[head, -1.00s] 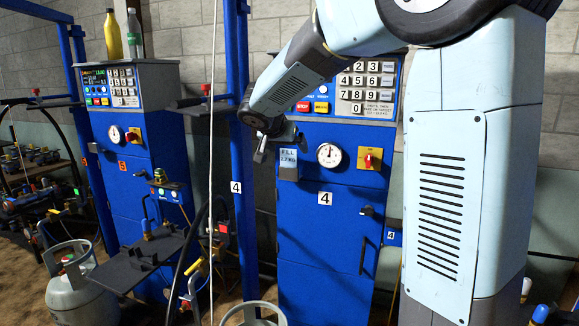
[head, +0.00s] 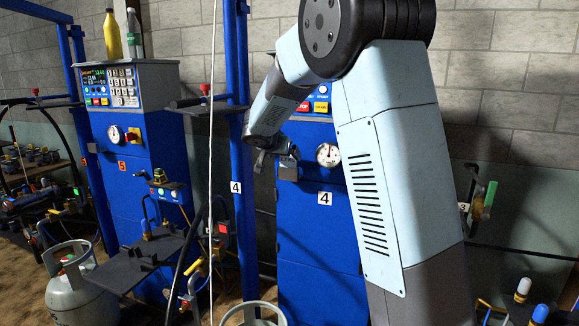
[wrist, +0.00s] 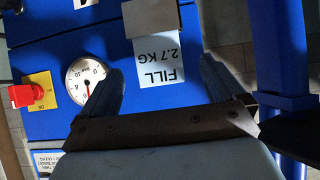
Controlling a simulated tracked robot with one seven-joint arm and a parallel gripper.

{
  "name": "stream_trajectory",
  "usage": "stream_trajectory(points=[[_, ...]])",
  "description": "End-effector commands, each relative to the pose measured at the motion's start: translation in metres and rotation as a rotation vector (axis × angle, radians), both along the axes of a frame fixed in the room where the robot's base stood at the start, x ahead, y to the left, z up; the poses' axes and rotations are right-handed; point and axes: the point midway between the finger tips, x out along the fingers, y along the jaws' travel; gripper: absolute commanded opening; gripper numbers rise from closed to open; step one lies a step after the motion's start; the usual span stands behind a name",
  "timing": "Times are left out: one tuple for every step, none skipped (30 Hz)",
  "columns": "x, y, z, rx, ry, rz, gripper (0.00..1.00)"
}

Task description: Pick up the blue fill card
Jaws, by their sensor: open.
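The blue fill card (wrist: 161,62) is pale blue-white in the wrist view and reads "FILL 2.7 KG" upside down. One end sits in a grey holder (wrist: 150,18) on the front of blue cabinet 4. My gripper (wrist: 162,72) is open, with one finger on each side of the card's free end. I cannot tell whether either finger touches it. In the head view my gripper (head: 284,152) is at the cabinet's left front edge, just above the holder (head: 288,173), and mostly hides the card.
The round gauge (head: 328,154) is just right of the holder. A red knob on a yellow plate (wrist: 26,95) also shows in the wrist view. A blue post (head: 240,210) stands close left of cabinet 4. My arm covers the cabinet's right side.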

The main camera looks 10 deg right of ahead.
Motion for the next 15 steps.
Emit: stream_trajectory(points=[[0.001, -0.001, -0.001, 0.0, 0.0, 0.0, 0.96], [0.002, -0.002, -0.001, 0.0, 0.0, 0.0, 0.96], [0.003, -0.003, -0.002, 0.0, 0.0, 0.0, 0.96], [0.004, -0.004, -0.003, 0.0, 0.0, 0.0, 0.96], [0.006, -0.005, -0.004, 0.0, 0.0, -0.001, 0.96], [0.009, -0.008, -0.006, -0.001, 0.001, -0.002, 0.96], [0.011, -0.01, -0.007, -0.001, 0.001, -0.002, 0.96], [0.014, -0.012, -0.009, -0.002, 0.001, -0.002, 0.96], [0.018, -0.015, -0.011, -0.002, 0.001, -0.001, 0.96], [0.021, -0.018, -0.013, -0.001, 0.001, -0.002, 0.96], [0.024, -0.021, -0.015, -0.001, 0.001, -0.002, 0.96], [0.028, -0.023, -0.019, -0.002, 0.001, -0.002, 0.96], [0.031, -0.025, -0.021, -0.002, 0.002, -0.002, 0.96], [0.033, -0.026, -0.023, -0.001, 0.002, -0.001, 0.96], [0.035, -0.027, -0.024, -0.001, 0.001, 0.0, 0.96]])
